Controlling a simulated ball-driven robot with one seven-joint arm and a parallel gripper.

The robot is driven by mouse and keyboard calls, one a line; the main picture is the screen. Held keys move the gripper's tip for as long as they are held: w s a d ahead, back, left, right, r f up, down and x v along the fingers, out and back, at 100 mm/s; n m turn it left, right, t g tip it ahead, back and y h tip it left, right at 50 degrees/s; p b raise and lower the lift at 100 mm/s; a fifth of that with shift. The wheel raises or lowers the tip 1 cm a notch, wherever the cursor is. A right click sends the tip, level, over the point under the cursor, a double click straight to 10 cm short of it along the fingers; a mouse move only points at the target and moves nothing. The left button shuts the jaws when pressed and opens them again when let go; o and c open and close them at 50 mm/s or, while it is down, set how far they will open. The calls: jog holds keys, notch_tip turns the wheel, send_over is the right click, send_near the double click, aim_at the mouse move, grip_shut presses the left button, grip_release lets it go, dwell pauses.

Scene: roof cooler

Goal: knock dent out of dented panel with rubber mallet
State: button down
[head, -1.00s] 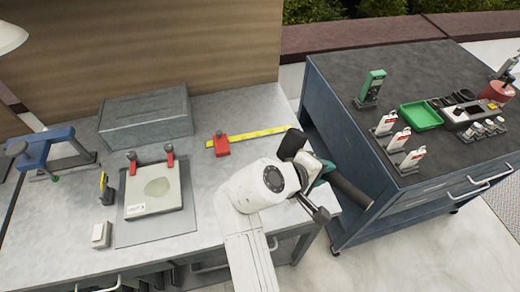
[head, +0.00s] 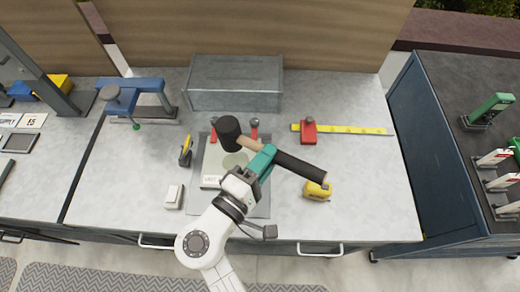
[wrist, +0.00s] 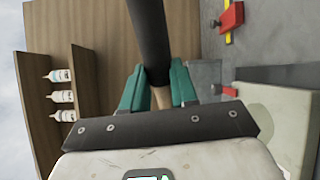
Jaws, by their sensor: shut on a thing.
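The rubber mallet (head: 300,167) has a black head, a wooden neck and a long black grip. My gripper (head: 262,160) has teal fingers shut on its handle near where wood meets grip. In the wrist view the fingers (wrist: 158,88) close around the handle (wrist: 152,35); the head is hidden there. The mallet's head appears over the back part of the dented panel (head: 212,166) in the head view, seemingly above it. The pale panel lies on a grey mat (head: 262,207), with red clamps (head: 254,129) at its back edge. My gripper and the mallet cover much of it, dent included.
A grey metal box (head: 235,85) stands behind the panel. A red block (head: 309,132) sits on a yellow strip (head: 360,130) to the right. A yellow tool (head: 317,191), a small white block (head: 174,196) and a blue vise-like tool (head: 140,92) are nearby.

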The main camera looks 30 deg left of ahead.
jog(key=shift+f+b, duration=3.1)
jog(key=shift+f, duration=1.15)
notch_tip(320, 180, up, 6)
jog(key=p, duration=0.4)
jog(key=shift+s, duration=0.1)
notch_tip(320, 180, down, 7)
jog(key=b, duration=0.6)
jog(key=shift+r, duration=0.15)
notch_tip(320, 180, up, 6)
jog(key=p, duration=0.4)
jog(key=shift+p, duration=0.3)
